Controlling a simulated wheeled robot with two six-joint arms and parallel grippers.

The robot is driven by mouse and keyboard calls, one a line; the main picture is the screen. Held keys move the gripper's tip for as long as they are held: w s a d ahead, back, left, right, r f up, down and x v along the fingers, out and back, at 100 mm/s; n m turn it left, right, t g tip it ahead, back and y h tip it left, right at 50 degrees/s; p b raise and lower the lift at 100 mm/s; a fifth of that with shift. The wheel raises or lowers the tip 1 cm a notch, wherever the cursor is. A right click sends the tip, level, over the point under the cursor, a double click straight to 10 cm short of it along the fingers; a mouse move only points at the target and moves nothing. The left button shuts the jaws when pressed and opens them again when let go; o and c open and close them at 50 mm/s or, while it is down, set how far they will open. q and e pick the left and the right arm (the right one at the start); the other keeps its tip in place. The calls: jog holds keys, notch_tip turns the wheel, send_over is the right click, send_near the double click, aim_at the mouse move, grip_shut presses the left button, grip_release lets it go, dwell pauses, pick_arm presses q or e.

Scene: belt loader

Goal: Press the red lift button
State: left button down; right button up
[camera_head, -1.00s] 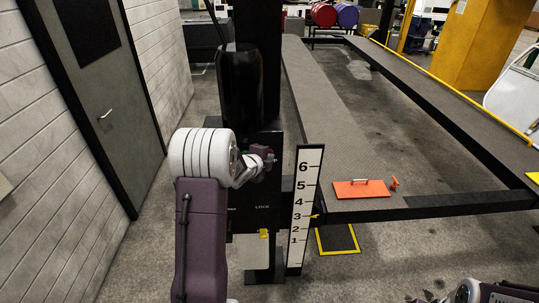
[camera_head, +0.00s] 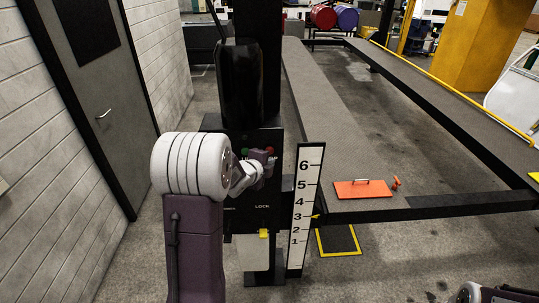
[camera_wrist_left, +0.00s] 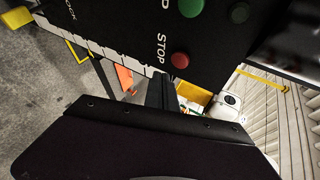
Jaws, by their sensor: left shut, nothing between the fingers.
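The red button (camera_wrist_left: 180,60) sits beside the word STOP on a black control panel (camera_wrist_left: 230,60) in the left wrist view. A small red spot of it shows on the panel in the head view (camera_head: 270,150). A green button (camera_wrist_left: 190,7) is above it in the wrist view and also shows in the head view (camera_head: 244,151). My left gripper (camera_head: 266,160) is shut and empty in front of the panel. Its dark fingers (camera_wrist_left: 160,90) appear just below the red button in the wrist view; I cannot tell the gap. My right gripper's fingers are not visible.
A yellow LOCK lever (camera_head: 263,233) is low on the panel. A numbered height scale (camera_head: 306,205) stands right of it. An orange plate (camera_head: 362,189) lies on the lift runway (camera_head: 325,120). A grey door (camera_head: 105,105) is at left.

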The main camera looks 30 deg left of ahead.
pick_arm(q)
jog(key=shift+s+d+b, duration=0.2)
jog(key=shift+s+d, duration=0.2)
jog(key=shift+s, duration=0.2)
jog(key=shift+s+d+b, duration=0.2)
jog(key=shift+s+d, duration=0.15)
jog(key=shift+s, duration=0.25)
jog(key=s+d+f+n+g+h+b, duration=0.1)
jog(key=s+d+f+b, duration=0.1)
jog(key=d+f+b, duration=0.4)
jog(key=s+d+f+n+g+h+b, duration=0.1)
jog(key=s+d+f+g+b, duration=0.15)
jog(key=d+f+b, duration=0.35)
jog(key=s+d+f+n+g, duration=0.1)
jog(key=s+f+n+g, duration=0.3)
jog(key=s+n, duration=0.3)
jog(key=s+d+f+n+g+p, duration=0.1)
jog(key=s+f+n+g, duration=0.2)
jog(key=s+f+n, duration=0.4)
jog(key=s+n, duration=0.1)
jog(key=s, duration=0.4)
jog(key=shift+d+g+y, duration=0.25)
jog(key=shift+g+y, duration=0.1)
jog(key=shift+y, duration=0.05)
